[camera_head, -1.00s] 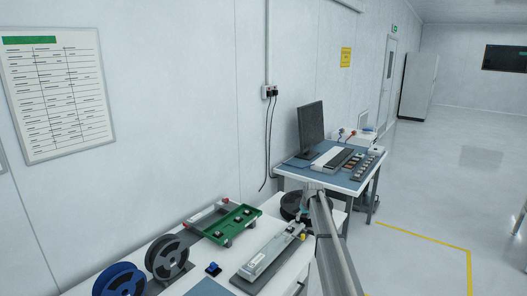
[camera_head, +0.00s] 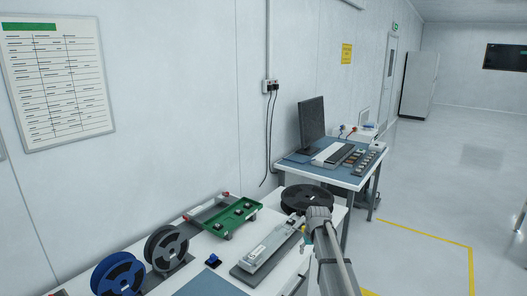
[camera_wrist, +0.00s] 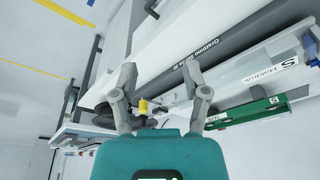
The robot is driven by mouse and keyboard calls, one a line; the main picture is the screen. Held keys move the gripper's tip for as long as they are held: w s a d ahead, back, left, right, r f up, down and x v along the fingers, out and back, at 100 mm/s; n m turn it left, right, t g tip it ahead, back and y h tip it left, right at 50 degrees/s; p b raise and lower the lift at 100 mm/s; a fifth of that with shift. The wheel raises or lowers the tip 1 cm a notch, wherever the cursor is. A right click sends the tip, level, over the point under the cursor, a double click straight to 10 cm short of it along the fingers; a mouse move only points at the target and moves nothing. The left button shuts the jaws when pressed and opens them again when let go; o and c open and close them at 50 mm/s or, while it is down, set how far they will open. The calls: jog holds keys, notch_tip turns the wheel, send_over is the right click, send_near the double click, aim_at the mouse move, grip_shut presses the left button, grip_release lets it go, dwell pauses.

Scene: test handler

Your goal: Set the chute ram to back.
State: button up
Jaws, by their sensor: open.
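A long, pale grey chute unit (camera_head: 268,246) lies on a dark base on the white bench in the head view. A small yellow part, which looks like the ram's knob (camera_head: 303,229), is at its far right end, partly hidden by my arm. In the wrist view a yellow knob (camera_wrist: 143,105) shows between my fingers, nearer the left one. My gripper (camera_wrist: 160,68) is open, its two fingers apart with nothing clasped. Whether a finger touches the knob, I cannot tell. The ram's position along the chute is not clear.
A green tray (camera_head: 238,213) lies behind the chute. Blue (camera_head: 118,275) and grey (camera_head: 166,248) reels stand at the left, and a black reel (camera_head: 307,198) lies beyond my arm. A small blue switch (camera_head: 213,260) is near the front. A second desk (camera_head: 345,180) holds a monitor.

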jog(key=s+f+m+g+b, duration=0.1)
jog(key=s+f+b, duration=0.1)
jog(key=s, duration=1.2)
jog(key=s+f+m+g+b, duration=0.1)
jog(key=s+f+b, duration=0.2)
jog(key=s, duration=1.2)
jog(key=shift+s+a+f+h, duration=0.25)
jog(key=shift+f+h, duration=0.15)
jog(key=shift+f, duration=0.25)
